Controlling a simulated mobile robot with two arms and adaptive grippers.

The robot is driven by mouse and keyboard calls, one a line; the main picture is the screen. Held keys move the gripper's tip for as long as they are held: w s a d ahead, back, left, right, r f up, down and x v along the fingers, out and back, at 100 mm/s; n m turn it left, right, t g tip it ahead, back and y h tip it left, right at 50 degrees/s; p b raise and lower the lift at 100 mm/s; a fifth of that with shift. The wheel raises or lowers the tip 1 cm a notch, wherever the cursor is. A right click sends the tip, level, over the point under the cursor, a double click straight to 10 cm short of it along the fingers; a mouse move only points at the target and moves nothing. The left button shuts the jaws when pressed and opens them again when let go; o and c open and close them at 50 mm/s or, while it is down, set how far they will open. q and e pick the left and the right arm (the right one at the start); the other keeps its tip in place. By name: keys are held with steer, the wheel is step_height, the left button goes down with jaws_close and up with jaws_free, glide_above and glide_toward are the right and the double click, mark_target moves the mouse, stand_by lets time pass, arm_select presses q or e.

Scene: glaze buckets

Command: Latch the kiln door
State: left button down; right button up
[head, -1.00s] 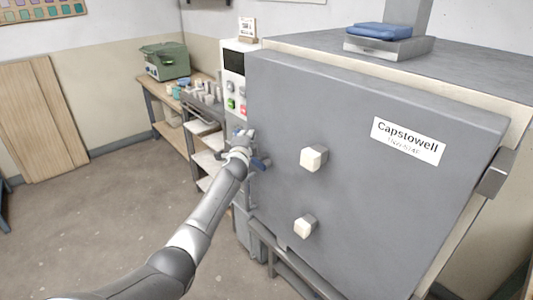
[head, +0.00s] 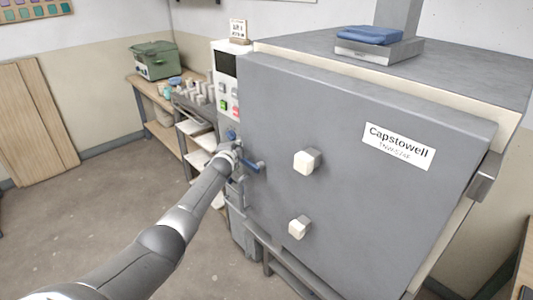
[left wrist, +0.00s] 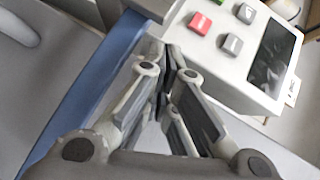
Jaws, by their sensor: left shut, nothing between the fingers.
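The kiln door (head: 345,215) is a large grey slab with a "Capstowell" label and two pale plugs. It stands against the kiln's front; I cannot tell whether it is fully closed. A blue latch handle (head: 253,166) sticks out at the door's left edge. My left gripper (head: 233,138) is at that edge, beside the handle, and hides part of it. In the left wrist view my left gripper (left wrist: 165,62) is shut and empty, with a blue bar (left wrist: 85,95) along its left side. Whether they touch is unclear. My right gripper is not in view.
The control panel (head: 228,92) with red and green buttons stands just left of the door. A shelf cart with pots (head: 198,97) and a bench with a green case (head: 155,60) stand behind. The floor at left is clear.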

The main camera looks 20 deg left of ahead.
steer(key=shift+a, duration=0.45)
